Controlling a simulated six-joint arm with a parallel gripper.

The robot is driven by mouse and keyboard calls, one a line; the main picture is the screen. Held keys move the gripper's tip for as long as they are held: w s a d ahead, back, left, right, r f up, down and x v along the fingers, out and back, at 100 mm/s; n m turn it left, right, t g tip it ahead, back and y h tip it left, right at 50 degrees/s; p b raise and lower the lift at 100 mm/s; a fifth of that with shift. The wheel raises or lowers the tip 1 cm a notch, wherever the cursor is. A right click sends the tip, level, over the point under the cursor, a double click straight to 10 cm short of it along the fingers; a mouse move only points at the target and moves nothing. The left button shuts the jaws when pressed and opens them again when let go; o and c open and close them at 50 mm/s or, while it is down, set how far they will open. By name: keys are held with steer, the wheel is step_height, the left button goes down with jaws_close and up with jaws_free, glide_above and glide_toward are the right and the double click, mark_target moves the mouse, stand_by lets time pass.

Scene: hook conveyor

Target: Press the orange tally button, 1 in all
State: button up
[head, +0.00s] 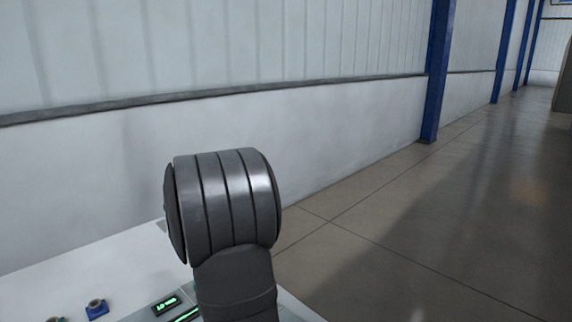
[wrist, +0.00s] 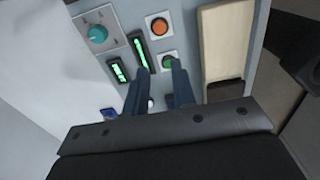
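The orange button (wrist: 160,27) is round and sits on a pale square plate at the top middle of the wrist view. My gripper (wrist: 160,68) comes up from below in the wrist view. Its two dark blue fingers are apart, with a gap between them and nothing seen held. The fingertips lie below the orange button in the picture, close to a green button (wrist: 168,61) on its own plate. Whether they touch the panel I cannot tell. In the head view my dark arm hides most of the panel, and neither the orange button nor my gripper shows.
A teal knob (wrist: 97,34), a small green-lit display (wrist: 118,71) and a tall green bar display (wrist: 140,50) are left of the buttons. A tan recessed tray (wrist: 227,45) lies right. A small blue piece (head: 97,308) stands on the pale table (head: 110,268).

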jaws_close()
stand_by(1.1)
